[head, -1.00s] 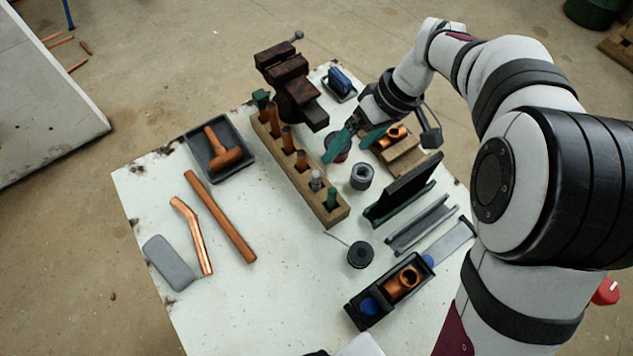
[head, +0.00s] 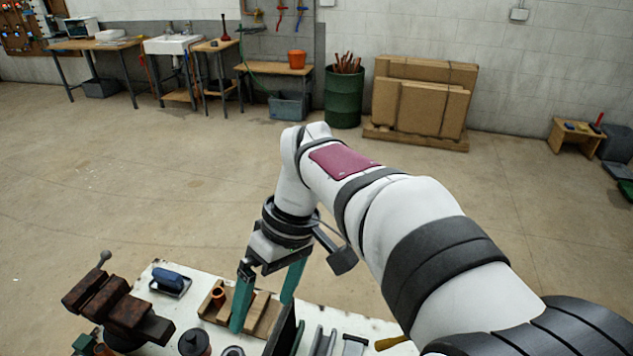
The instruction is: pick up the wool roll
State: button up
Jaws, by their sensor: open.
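A grey hollow roll, which looks like the wool roll (head: 233,351), shows at the bottom edge of the head view, mostly cut off by the frame. My gripper (head: 263,314) hangs over the workbench with its two teal fingers spread and nothing between them. It is behind and slightly right of the roll in the picture, in front of a wooden block (head: 262,318) with a copper fitting (head: 218,296). I cannot tell the fingertips' exact height above the bench.
A dark round tin (head: 194,343) stands left of the roll, and a rusty vise (head: 118,311) farther left. A blue object (head: 171,279) lies in a small tray behind. A dark upright plate (head: 282,331) stands right of the roll. The floor beyond is open.

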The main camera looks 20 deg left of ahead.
jog(key=s+d+m+t, duration=0.1)
jog(key=s+d+m, duration=0.1)
jog(key=d+m, duration=0.3)
jog(key=s+d+m+t, duration=0.1)
jog(key=s+d+m, duration=0.2)
jog(key=d, duration=0.7)
jog(key=shift+s+d+f+m, duration=0.15)
jog(key=shift+d+f+m, duration=0.2)
jog(key=shift+m, duration=0.75)
jog(key=s+d+f+m, duration=0.1)
jog(key=s+d+m, duration=0.1)
jog(key=s+d+f+m, duration=0.2)
jog(key=s+m, duration=0.1)
jog(key=s+d+f+m+t, duration=0.1)
jog(key=s+d+m, duration=0.1)
jog(key=s+d, duration=0.1)
jog(key=shift+f+m+h, duration=0.4)
jog(key=shift+c, duration=1)
jog(key=shift+s+d+f, duration=0.15)
jog(key=shift+c, duration=2.2)
